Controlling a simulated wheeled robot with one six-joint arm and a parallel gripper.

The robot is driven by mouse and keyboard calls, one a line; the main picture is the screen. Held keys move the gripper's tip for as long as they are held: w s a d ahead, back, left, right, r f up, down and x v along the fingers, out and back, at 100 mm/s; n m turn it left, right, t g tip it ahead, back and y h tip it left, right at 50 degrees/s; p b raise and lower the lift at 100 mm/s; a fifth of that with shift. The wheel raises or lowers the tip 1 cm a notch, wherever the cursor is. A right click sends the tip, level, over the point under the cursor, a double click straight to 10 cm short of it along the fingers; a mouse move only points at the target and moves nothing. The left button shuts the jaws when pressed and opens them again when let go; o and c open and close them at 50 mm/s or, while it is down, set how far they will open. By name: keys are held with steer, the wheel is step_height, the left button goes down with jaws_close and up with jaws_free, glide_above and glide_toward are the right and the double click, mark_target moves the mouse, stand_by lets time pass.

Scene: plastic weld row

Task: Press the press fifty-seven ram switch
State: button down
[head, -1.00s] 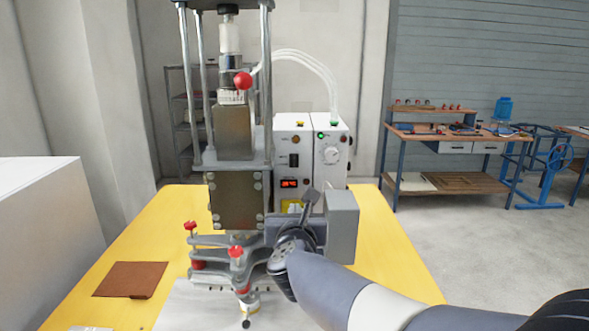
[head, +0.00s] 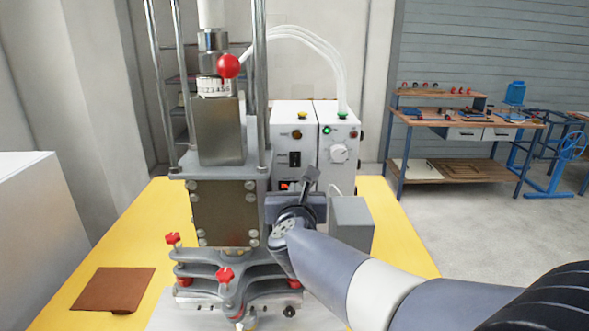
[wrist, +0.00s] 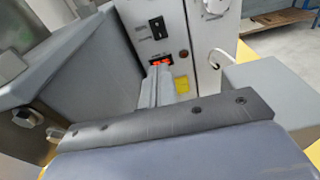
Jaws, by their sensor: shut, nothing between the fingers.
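The press (head: 220,130) stands on the yellow table, a grey machine with metal columns and a red ball knob (head: 228,66). Behind it are two white control boxes. The left box (head: 283,122) has a black rocker switch (head: 295,159), also in the wrist view (wrist: 157,28), and a lit red display (wrist: 162,63). I cannot read which switch is the ram switch. My gripper (head: 311,174) is shut and empty, right of the press body and in front of the boxes. In the wrist view its fingers (wrist: 158,80) point toward the left box, below the display; contact cannot be told.
The right box (head: 340,175) has a dial and a green light. A grey block (head: 351,222) stands right of my gripper. A brown pad (head: 112,289) lies on the yellow table (head: 400,245). A workbench (head: 470,130) stands at the back right, with open floor before it.

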mark_target(294, 166)
steer(key=w+p, duration=0.1)
steer(key=w, duration=0.3)
steer(key=w+f+p, duration=0.1)
steer(key=w, duration=0.4)
steer(key=w+p, duration=0.1)
steer(key=w, duration=0.3)
steer(key=shift+w+f, duration=0.15)
steer(key=shift+f, duration=0.1)
steer(key=shift+w+f, duration=0.1)
steer(key=shift+w, duration=0.2)
steer(key=shift+f, duration=0.1)
